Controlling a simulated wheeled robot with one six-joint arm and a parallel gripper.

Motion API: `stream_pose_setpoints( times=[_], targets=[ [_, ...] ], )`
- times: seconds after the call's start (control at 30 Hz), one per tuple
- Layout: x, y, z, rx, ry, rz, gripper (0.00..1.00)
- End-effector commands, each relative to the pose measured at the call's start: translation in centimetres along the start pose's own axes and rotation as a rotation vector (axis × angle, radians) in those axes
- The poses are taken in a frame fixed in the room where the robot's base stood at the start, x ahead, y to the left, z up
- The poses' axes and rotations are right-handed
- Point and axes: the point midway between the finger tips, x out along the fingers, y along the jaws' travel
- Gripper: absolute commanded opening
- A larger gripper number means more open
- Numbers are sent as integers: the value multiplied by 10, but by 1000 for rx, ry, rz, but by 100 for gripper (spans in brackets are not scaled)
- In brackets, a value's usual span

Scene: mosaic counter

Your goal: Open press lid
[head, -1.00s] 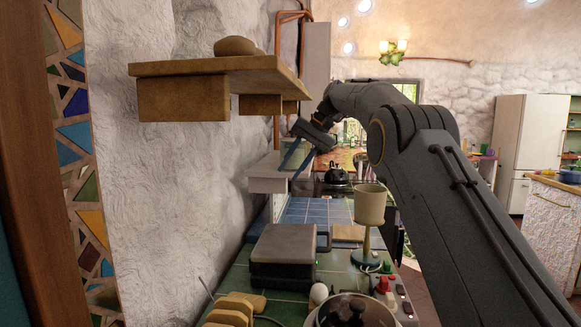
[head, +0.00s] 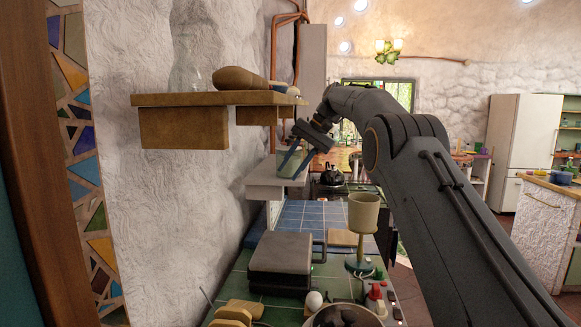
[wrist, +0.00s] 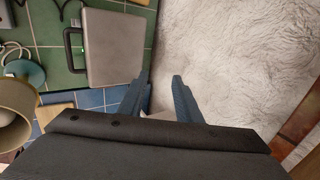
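The press (head: 282,252) is a grey box-shaped appliance on the green-tiled counter, with its lid down and a dark loop handle (head: 319,251) on its right side. In the wrist view the press (wrist: 114,45) lies at the upper left, with its handle (wrist: 72,50) on the left. My gripper (head: 290,172) is up in the air above and beyond the press, touching nothing. In the wrist view its two blue-grey fingers (wrist: 160,78) are apart and empty, pointing past the right side of the press toward the white wall.
A wooden wall shelf (head: 190,99) holds a brown loaf-like item and a glass vessel. A goblet-shaped lamp (head: 362,222) stands right of the press. Bread slices (head: 235,312), an egg (head: 313,301) and a pot (head: 347,314) sit in front. A lower ledge (head: 268,182) is behind my gripper.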

Motion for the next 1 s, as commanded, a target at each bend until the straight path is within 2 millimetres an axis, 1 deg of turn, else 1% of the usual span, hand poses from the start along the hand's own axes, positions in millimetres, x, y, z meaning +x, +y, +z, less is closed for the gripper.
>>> stream_pose_setpoints(
  times=[0.1,0.4,1.0],
  targets=[
    [-7,-3,0,0,0,0,31],
    [-16,-5,0,0,0,0,31],
    [-18,-6,1,0,-2,0,31]
  ],
)
